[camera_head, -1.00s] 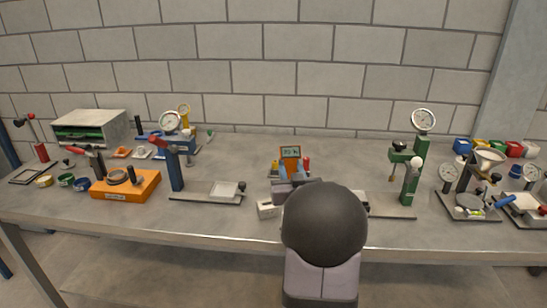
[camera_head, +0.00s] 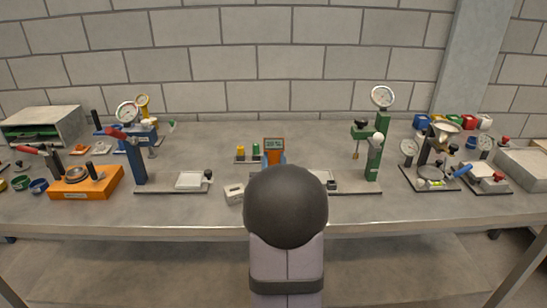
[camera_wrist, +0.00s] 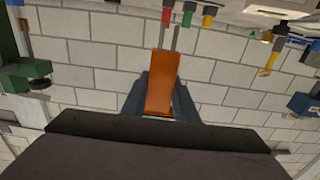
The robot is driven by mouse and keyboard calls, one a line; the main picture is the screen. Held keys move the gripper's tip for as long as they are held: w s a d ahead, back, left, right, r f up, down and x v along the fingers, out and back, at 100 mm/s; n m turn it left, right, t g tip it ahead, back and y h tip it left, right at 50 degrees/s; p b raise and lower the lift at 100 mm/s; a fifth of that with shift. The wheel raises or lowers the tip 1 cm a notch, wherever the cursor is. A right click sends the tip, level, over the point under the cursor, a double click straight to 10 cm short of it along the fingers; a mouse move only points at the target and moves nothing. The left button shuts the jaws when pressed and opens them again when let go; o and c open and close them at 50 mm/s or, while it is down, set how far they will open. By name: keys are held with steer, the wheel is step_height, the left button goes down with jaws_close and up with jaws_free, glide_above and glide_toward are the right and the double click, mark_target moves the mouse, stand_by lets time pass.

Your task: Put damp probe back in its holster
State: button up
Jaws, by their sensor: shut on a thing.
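The damp probe, taken to be the orange body with a small percent display, shows in the head view (camera_head: 274,145) above the bench, display facing me. My gripper (camera_head: 272,163) is shut on it. In the wrist view the orange probe (camera_wrist: 160,85) stands between the two blue-grey fingers (camera_wrist: 163,105). My dark round arm joint hides the bench below and the lower part of the gripper. I cannot make out the holster for certain; a small whitish block with dark marks (camera_head: 234,193) lies left of my arm.
A low rack with yellow and green vials (camera_head: 241,152) stands behind the probe on the left. A green press with a dial (camera_head: 372,150) is to the right, a blue press (camera_head: 137,160) and orange box (camera_head: 86,182) to the left. The front bench strip is mostly clear.

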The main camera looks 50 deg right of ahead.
steer(key=shift+f+b, duration=0.55)
steer(key=shift+f, duration=0.6)
steer(key=shift+f+b, duration=2)
steer(key=shift+b, duration=0.3)
stand_by(0.4)
steer(key=o, duration=1)
steer(key=shift+o, duration=0.2)
steer(key=shift+s, duration=0.1)
steer(key=shift+b+v, duration=0.65)
steer(key=shift+v, duration=2.95)
steer(key=shift+a, duration=0.1)
